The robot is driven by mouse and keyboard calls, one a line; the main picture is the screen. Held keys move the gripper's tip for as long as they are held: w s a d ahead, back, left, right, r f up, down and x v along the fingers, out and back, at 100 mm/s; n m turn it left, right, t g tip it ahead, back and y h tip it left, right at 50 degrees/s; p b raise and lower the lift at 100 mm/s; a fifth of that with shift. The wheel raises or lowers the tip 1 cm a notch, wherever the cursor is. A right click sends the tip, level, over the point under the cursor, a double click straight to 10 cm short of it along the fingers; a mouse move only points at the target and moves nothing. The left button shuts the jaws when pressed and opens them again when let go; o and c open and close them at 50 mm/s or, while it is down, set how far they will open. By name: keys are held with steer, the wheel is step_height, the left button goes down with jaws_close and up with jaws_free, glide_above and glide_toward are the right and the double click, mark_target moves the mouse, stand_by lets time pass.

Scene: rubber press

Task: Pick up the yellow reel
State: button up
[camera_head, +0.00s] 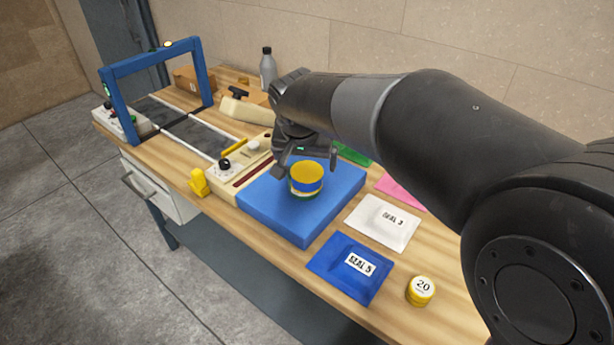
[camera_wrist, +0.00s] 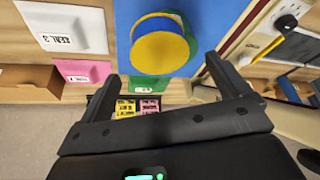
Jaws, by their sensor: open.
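The yellow reel (camera_head: 306,174) stands on the blue block (camera_head: 330,222) on the bench, its round yellow face up. Blue and green bands show around its side; I cannot tell whether these are separate pieces. In the wrist view the reel (camera_wrist: 160,46) shows its yellow face, with blue and green edges around it. My gripper (camera_head: 308,162) is open and empty at the far side of the reel. In the wrist view my gripper's two fingers (camera_wrist: 163,72) point towards the reel, apart from each other, with the reel ahead between them.
A white packet (camera_head: 382,226), a blue packet (camera_head: 338,276) and a small yellow tin marked 20 (camera_head: 421,293) lie to the right. A yellow object (camera_head: 199,183) and a machine with a blue frame (camera_head: 150,62) stand left. A grey bottle (camera_head: 267,68) stands behind.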

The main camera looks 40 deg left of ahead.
mark_target(307, 171)
steer(key=x, duration=0.5)
steer(key=shift+s+f, duration=0.1)
steer(key=shift+c, duration=0.3)
